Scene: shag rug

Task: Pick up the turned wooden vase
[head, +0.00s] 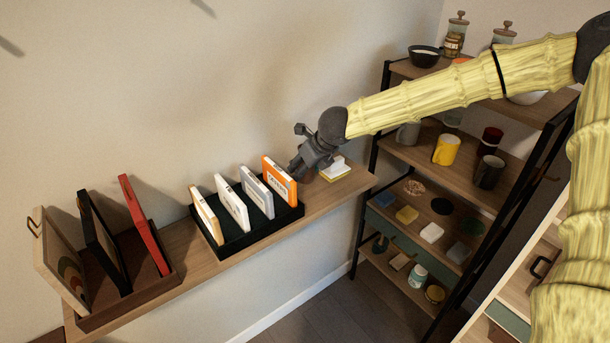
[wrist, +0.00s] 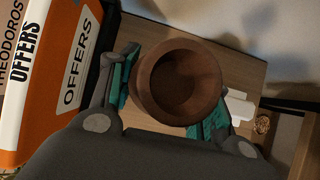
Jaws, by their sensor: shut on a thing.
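The turned wooden vase (wrist: 180,82) is round and reddish brown, and I look down into its open mouth in the wrist view. My gripper (wrist: 166,101) is shut on it, with a teal-padded finger on each side. In the head view my gripper (head: 298,169) is at the right part of the wall shelf, just right of the orange book. There the vase is mostly hidden by my gripper. I cannot tell whether its base touches the shelf.
An orange book (head: 279,181) stands close to the left of my gripper, in a black tray (head: 247,239) with several white books. A small white and yellow stack (head: 336,170) lies to the right. A brown rack (head: 130,304) holds frames at left. A black-framed shelf unit (head: 382,110) stands at right.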

